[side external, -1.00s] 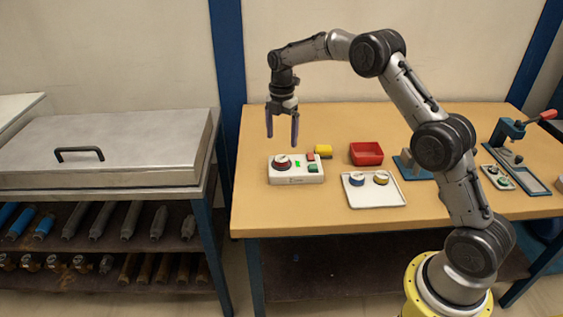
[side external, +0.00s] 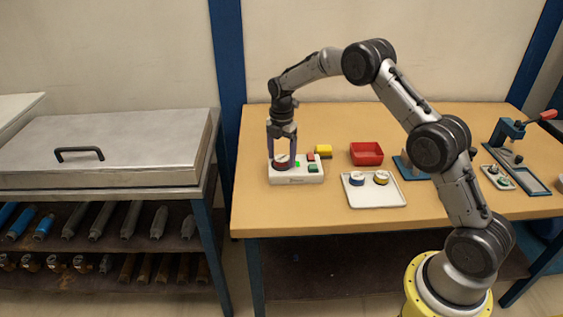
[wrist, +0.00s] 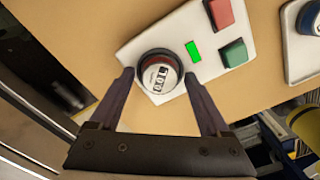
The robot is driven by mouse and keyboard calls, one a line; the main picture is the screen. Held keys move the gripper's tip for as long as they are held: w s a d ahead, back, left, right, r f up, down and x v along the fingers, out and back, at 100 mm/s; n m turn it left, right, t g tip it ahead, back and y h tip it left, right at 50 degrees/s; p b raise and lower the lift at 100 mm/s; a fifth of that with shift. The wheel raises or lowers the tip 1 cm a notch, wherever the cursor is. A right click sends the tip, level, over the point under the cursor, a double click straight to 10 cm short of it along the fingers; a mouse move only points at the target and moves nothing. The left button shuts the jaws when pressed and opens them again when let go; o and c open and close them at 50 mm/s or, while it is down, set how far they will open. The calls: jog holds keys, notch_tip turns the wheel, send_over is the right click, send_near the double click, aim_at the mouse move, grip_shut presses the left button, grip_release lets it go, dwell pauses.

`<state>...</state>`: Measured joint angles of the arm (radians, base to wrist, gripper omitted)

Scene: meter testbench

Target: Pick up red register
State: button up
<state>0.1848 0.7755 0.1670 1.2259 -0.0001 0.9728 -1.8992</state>
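The red register (side external: 283,161) is a round piece with a dark red rim and a white dial face. It sits at the left end of the white test bench unit (side external: 300,178). In the wrist view the register (wrist: 158,76) lies between the fingertips, its dial showing digits. My gripper (side external: 282,158) points down over it, with one finger on each side. In the wrist view my gripper (wrist: 159,80) is open, and gaps seem to remain between the fingers and the rim. Whether either fingertip touches it is hard to tell.
The unit carries a lit green display (wrist: 193,51), a red button (wrist: 219,13) and a green button (wrist: 234,53). A yellow block (side external: 323,150), a red bin (side external: 367,153) and a white tray (side external: 374,194) with blue and yellow registers stand to the right.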

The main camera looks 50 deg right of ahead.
grip_shut()
